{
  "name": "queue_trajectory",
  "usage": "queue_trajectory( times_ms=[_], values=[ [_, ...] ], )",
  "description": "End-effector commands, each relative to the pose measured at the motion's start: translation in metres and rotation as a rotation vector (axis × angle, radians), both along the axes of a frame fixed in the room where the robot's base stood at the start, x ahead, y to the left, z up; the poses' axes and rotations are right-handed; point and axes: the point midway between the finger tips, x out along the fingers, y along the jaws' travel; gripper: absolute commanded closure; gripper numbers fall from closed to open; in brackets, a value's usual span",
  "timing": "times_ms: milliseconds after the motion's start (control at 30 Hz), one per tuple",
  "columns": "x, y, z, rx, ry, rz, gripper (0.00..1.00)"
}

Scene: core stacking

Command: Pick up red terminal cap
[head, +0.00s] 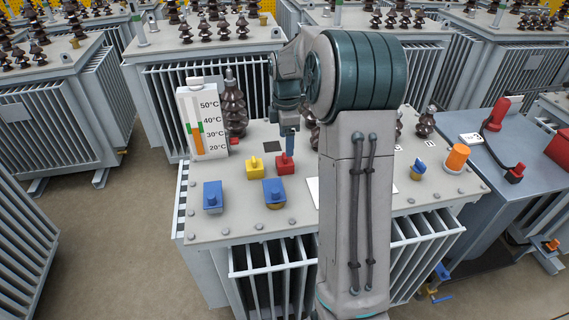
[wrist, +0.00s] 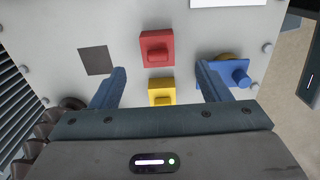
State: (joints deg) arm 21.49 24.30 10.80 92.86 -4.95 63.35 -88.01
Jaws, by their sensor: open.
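The red terminal cap (head: 284,164) stands on the grey transformer top (head: 320,227), right of a yellow cap (head: 254,168). In the wrist view the red cap (wrist: 157,48) lies just beyond and between my fingertips, with the yellow cap (wrist: 161,92) between the fingers. My gripper (wrist: 160,75) is open and empty, with its two blue fingers apart. In the head view its fingers (head: 289,143) are just above and behind the red cap, partly hidden by my arm. Contact with the red cap is not visible.
Blue caps (head: 212,196) stand in front, one on a brass base. A temperature gauge (head: 202,120) and brown insulators (head: 234,105) stand at the back left. An orange cylinder (head: 457,158) stands at the right. A dark square (wrist: 95,60) marks the bare surface beside the red cap.

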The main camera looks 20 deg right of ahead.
Motion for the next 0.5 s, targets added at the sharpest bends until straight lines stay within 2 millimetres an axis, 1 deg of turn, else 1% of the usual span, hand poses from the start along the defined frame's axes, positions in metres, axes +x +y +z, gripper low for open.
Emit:
queue_trajectory(
  times_ms=[33, 100, 267, 500],
  values=[
    [0.0, 0.0, -0.007, 0.0, 0.002, 0.0, 0.3],
    [0.0, 0.0, -0.014, 0.0, 0.001, 0.0, 0.3],
    [0.0, 0.001, -0.024, 0.0, 0.002, 0.0, 0.3],
    [0.004, 0.003, -0.059, 0.001, 0.003, -0.001, 0.3]
  ],
)
